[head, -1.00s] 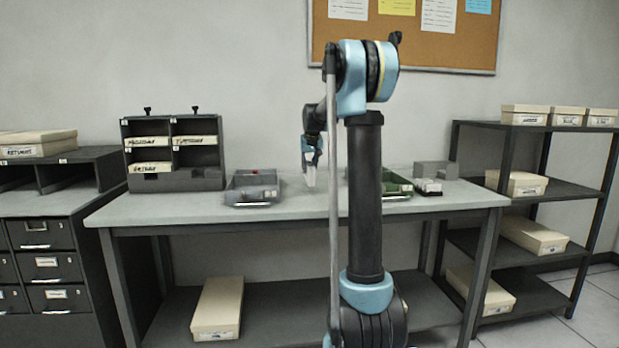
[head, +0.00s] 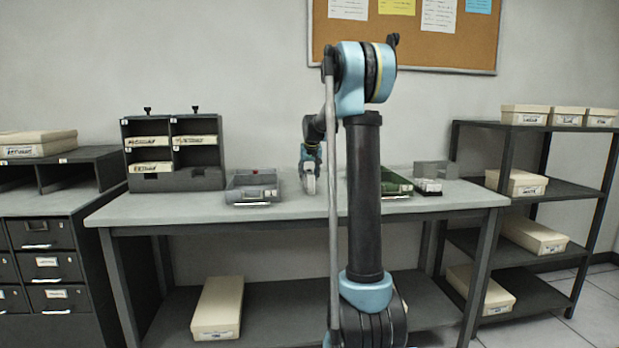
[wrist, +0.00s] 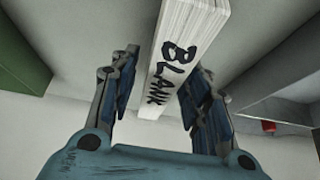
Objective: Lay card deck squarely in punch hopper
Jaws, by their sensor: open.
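The white card deck (wrist: 185,50), marked "BLANK" in black, lies between the fingers of my open gripper (wrist: 158,92) in the wrist view. A gap shows beside the left finger. The right finger overlaps the deck's edge, so I cannot tell if it touches. In the head view my gripper (head: 310,172) is low over the middle of the table, and the deck is too small there to make out clearly. A grey tray (head: 235,194) stands left of it and a green tray (head: 396,184) right, partly behind my arm. I cannot tell which is the punch hopper.
A small red part (wrist: 269,127) shows by the grey tray in the wrist view. A dark pigeonhole rack (head: 174,183) stands at the table's left. The table (head: 150,208) is bare at front left.

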